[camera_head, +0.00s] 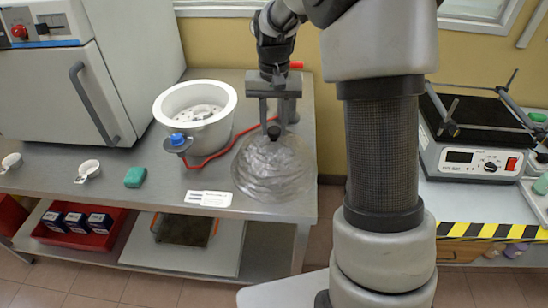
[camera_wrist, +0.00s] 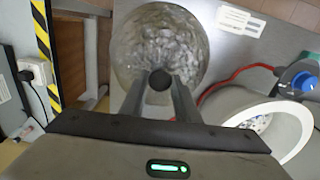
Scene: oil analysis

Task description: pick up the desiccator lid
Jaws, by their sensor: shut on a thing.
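The desiccator lid (camera_head: 270,172) is a clear, wavy glass dome with a dark knob on top. It shows over the right end of the steel table. My gripper (camera_head: 274,122) comes down from above and is shut on the dark knob. In the wrist view the lid (camera_wrist: 158,42) lies beyond the fingers, and my gripper (camera_wrist: 160,82) has the knob between its fingertips. I cannot tell whether the lid touches the table. The white desiccator bowl (camera_head: 230,105) stands open to the left of the lid, with a white perforated plate inside.
A blue-knobbed valve (camera_head: 178,140) with a red hose (camera_head: 212,158) is at the bowl's front. A label card (camera_head: 208,198) lies left of the lid. A green sponge (camera_head: 135,177) and small white cups are further left. An oven (camera_head: 75,75) stands behind.

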